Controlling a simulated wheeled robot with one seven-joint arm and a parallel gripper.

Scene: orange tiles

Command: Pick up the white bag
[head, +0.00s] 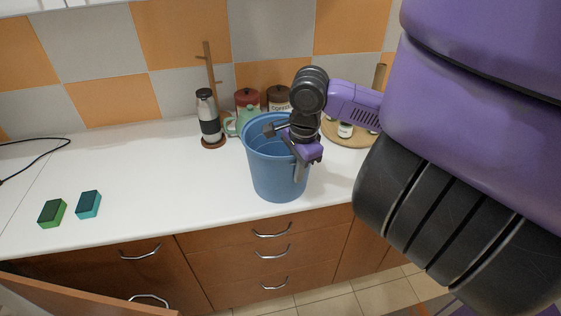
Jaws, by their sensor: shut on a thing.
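I see no white bag in the head view. A blue bucket (268,177) stands upright on the white counter, near its front edge. My gripper (298,168) is at the bucket's right front rim, pointing down, and is shut on the bucket's wall.
A bottle (208,118), a wooden stand and jars (247,98) stand behind the bucket. A round wooden board (345,136) is at right. The counter between sponges and bucket is clear.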

